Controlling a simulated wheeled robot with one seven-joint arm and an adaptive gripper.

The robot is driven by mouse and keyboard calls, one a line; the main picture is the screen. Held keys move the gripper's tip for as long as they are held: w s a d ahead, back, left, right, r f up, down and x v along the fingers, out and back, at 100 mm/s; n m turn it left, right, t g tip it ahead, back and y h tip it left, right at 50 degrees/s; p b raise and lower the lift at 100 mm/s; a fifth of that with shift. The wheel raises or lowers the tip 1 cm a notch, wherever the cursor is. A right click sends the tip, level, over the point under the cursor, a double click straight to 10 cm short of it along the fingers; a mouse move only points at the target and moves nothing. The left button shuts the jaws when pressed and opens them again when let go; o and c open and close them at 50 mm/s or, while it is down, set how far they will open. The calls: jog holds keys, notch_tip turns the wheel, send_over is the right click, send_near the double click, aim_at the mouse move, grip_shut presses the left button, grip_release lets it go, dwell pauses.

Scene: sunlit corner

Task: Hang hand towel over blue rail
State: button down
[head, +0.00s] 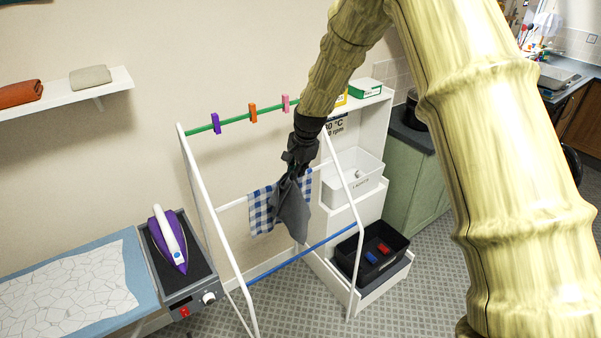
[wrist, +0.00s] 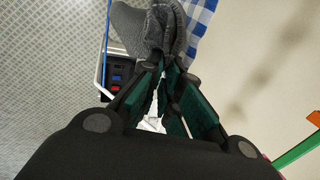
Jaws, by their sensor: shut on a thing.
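My gripper (head: 297,160) is shut on a grey hand towel (head: 291,208), which hangs bunched below the fingers. In the wrist view the grey towel (wrist: 150,30) bulges beyond the closed fingertips (wrist: 165,65). The blue rail (head: 305,254) is the low front bar of the white drying rack, below the towel and apart from it in the head view. It also shows as a thin blue line in the wrist view (wrist: 106,40). A blue-and-white checked cloth (head: 261,211) hangs on a white rack bar behind the grey towel.
The rack's green top rail (head: 235,117) carries purple, orange and pink pegs. A white shelf unit with a white bin (head: 352,176) and a black crate (head: 372,252) stands to the right. An iron (head: 168,238) and ironing board (head: 135,272) are at left. Floor before the rack is clear.

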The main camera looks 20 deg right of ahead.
notch_tip(320, 180, down, 19)
jog(key=b, duration=1.1)
jog(key=s+d+f+t+y+b, duration=0.1)
jog(key=s+d+f+t+b, duration=0.2)
jog(key=s, duration=0.4)
jog(key=s+d+f+t+b, duration=0.1)
jog(key=s+d+f+b, duration=0.1)
jog(key=s+f+b, duration=0.3)
notch_tip(320, 180, down, 10)
jog(key=s+t+y+b, duration=0.1)
jog(key=s+t+b, duration=0.1)
jog(key=b, duration=1)
jog(key=shift+s+d+r+t+b, duration=0.15)
jog(key=shift+s+d+t+b, duration=0.1)
jog(key=shift+s+t+b, duration=0.15)
jog(key=c, duration=0.9)
grip_release()
jog(key=shift+c, duration=0.2)
jog(key=shift+s, duration=0.15)
